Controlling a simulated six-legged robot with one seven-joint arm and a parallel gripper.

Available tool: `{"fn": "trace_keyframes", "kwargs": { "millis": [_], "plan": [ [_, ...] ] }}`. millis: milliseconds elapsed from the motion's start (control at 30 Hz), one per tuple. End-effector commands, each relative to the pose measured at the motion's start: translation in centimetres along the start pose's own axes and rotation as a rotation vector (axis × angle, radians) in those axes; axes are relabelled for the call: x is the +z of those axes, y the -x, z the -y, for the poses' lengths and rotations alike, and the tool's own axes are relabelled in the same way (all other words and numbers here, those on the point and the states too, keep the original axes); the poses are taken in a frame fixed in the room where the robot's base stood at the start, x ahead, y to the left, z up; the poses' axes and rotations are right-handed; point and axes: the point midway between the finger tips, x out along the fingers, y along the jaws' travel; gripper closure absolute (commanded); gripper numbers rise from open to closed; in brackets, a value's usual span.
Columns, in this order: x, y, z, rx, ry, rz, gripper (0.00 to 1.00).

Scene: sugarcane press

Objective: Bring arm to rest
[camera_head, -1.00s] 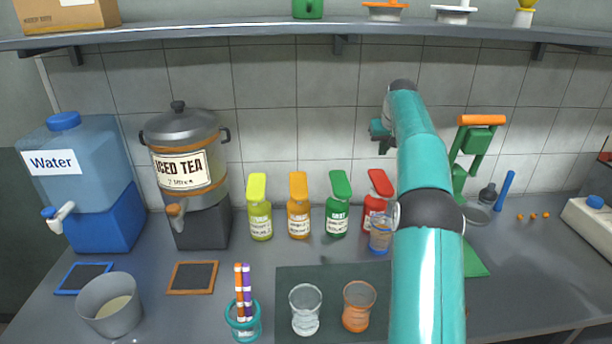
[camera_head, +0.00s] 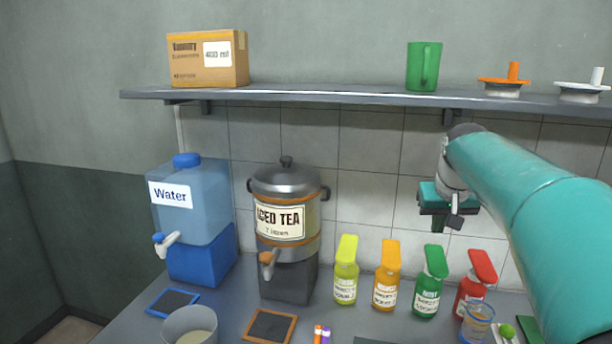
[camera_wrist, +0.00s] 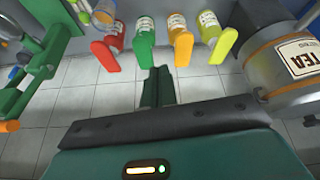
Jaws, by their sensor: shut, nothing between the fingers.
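My teal arm (camera_head: 540,210) reaches in from the right side of the head view, raised below the shelf. My gripper (camera_head: 453,220) hangs at its far end, in front of the tiled wall and above the bottles. In the wrist view my gripper (camera_wrist: 158,85) shows its dark green fingers together, with nothing between them. It is apart from the row of yellow (camera_head: 346,275), orange (camera_head: 386,280), green (camera_head: 430,285) and red (camera_head: 473,285) bottles. The wrist view looks upside down at these bottles.
A shelf (camera_head: 330,94) runs above, bearing a cardboard box (camera_head: 207,60) and a green mug (camera_head: 423,68). The water dispenser (camera_head: 190,210) and iced tea urn (camera_head: 286,215) stand at left. A grey cup (camera_head: 190,328) is in front. A green press frame (camera_wrist: 40,75) shows in the wrist view.

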Motion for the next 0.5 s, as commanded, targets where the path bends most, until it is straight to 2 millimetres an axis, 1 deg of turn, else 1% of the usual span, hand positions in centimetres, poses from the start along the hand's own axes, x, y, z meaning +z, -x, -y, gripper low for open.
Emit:
{"fn": "trace_keyframes", "kwargs": {
  "millis": [33,167,200,367,400,467,500],
  "plan": [
    [1.6,1.0,1.1,-0.003,0.009,-0.006,1.0],
    [5.8,2.6,3.2,-0.01,0.022,-0.015,1.0],
    [7.2,3.0,3.8,-0.013,0.027,-0.017,1.0],
    [12.9,4.0,5.8,-0.026,0.042,-0.028,1.0],
    [14.4,4.2,6.2,-0.03,0.046,-0.031,1.0],
    [16.7,4.2,6.8,-0.036,0.051,-0.035,1.0],
    [18.2,4.2,7.2,-0.041,0.056,-0.038,1.0]
  ]
}}
